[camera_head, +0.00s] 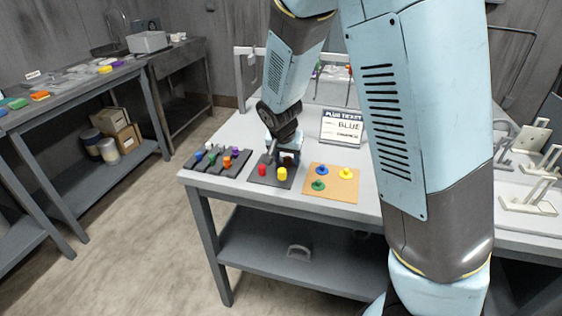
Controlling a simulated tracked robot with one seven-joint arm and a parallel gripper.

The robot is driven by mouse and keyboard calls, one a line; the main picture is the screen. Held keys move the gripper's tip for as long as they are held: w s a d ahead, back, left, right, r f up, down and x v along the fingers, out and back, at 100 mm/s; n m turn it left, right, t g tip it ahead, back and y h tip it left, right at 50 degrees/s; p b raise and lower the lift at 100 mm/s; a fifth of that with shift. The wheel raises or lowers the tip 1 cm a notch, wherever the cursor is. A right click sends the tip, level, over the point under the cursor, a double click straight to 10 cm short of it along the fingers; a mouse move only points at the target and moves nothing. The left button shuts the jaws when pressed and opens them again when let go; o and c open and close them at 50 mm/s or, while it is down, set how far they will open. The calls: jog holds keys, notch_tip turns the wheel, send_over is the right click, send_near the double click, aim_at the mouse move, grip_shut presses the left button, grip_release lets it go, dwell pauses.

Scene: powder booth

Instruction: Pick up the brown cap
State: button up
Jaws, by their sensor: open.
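My gripper (285,156) points down over the rear of a small dark mat (256,180) on the grey table, with its jaws open. A dark brown shape, which looks like the brown cap (288,162), shows at the fingertips. It is small and partly hidden by the gripper, and I cannot tell whether the fingers touch it. A red cap (262,170) and a yellow cap (282,174) stand on the same mat, just in front of the gripper.
A dark rack (203,164) with several coloured caps is to the left. A tan board (325,194) with blue, yellow and green plugs is to the right. White fixtures (530,198) are at far right. The table's front edge is close.

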jog(key=shift+f, duration=0.1)
grip_shut()
dwell(0.5)
